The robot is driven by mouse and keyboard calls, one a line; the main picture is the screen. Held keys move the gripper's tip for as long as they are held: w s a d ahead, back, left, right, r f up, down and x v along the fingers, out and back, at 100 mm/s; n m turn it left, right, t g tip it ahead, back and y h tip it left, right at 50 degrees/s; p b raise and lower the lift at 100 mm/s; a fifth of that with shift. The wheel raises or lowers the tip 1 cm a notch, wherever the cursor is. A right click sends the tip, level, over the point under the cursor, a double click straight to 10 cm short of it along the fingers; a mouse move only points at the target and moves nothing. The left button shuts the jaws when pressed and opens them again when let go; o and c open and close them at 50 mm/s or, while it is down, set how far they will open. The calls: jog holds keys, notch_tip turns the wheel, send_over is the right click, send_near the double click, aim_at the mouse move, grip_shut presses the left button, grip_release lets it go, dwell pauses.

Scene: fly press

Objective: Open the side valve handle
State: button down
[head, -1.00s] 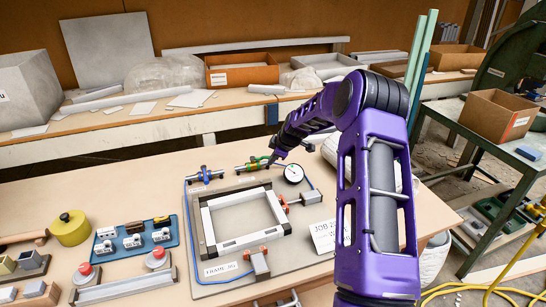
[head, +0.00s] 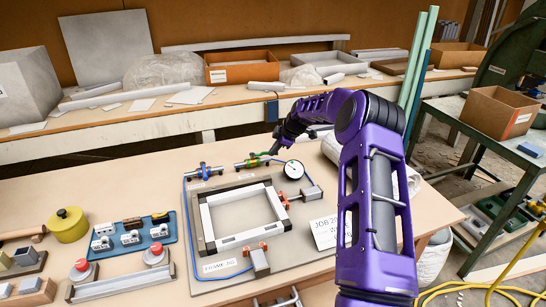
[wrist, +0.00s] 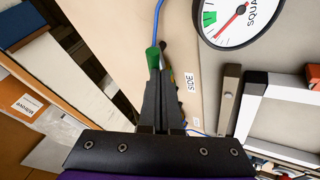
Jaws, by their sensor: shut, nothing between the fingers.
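The side valve (head: 250,163) is a yellow-bodied valve with a green handle, at the back edge of the grey fixture board (head: 215,288) in the head view. In the wrist view the green handle (wrist: 152,58) shows just beyond the fingertips, next to a white label (wrist: 191,83) reading "SIDE". My gripper (head: 271,153) is shut with nothing in it; its dark fingers also show in the wrist view (wrist: 160,78). The fingertips are close beside the handle and hide most of the valve body. I cannot tell whether they touch it.
A second valve with a blue handle (head: 204,171) is to the left. A white-and-dark frame (head: 205,225) is clamped on the board. A blue hose (wrist: 157,20) runs past the handle.

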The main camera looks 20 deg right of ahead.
jog(key=shift+w+d+f+n+y+b, duration=0.2)
jog(key=shift+w+d+n+y+b, duration=0.1)
jog(key=shift+w+d+n, duration=0.15)
jog(key=shift+w+d+r, duration=0.1)
jog(key=shift+w+d, duration=0.05)
jog(key=shift+w, duration=0.2)
jog(key=shift+s, duration=0.1)
